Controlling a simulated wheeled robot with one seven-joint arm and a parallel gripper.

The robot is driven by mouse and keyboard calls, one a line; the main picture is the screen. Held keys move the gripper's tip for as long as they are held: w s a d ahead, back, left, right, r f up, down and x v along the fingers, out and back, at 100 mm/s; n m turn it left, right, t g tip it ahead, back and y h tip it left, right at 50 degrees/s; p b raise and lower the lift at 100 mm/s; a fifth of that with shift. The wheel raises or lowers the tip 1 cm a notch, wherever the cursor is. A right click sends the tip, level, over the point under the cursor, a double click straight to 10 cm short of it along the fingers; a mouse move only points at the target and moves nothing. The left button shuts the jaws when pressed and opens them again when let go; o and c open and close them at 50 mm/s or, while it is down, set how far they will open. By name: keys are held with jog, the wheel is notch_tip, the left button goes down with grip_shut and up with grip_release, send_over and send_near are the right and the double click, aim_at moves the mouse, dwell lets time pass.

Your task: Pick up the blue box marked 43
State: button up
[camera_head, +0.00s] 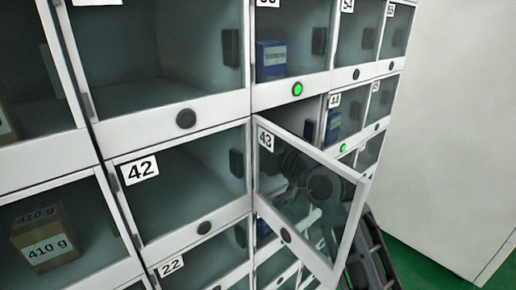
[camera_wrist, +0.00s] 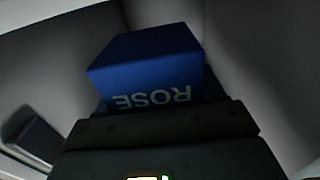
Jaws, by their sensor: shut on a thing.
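A blue box (camera_wrist: 150,68) with the upside-down word ROSE on its front fills the middle of the wrist view. My gripper (camera_wrist: 160,122) is the dark shape below it, shut on the box; its fingertips are not clearly visible. Grey compartment walls surround the box. In the head view, the glass door marked 43 (camera_head: 335,222) stands swung open toward the right. My arm shows through its glass. The held box cannot be made out in the head view, and no 43 mark shows on it.
Compartment 42 (camera_head: 185,185) is closed and looks empty. Another blue box (camera_head: 271,60) stands behind glass above the open door. A brown 410 g box (camera_head: 45,238) sits lower left. A white wall (camera_head: 450,130) and green floor (camera_head: 499,272) lie right.

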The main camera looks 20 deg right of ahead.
jog(key=r+b+v, duration=0.1)
jog(key=b+v, duration=0.2)
jog(key=v, duration=1.5)
jog(key=shift+b, duration=0.3)
jog(key=d+p+v, duration=0.1)
jog(key=p+v, duration=0.7)
jog(key=v, duration=0.8)
jog(key=shift+w+d, duration=0.25)
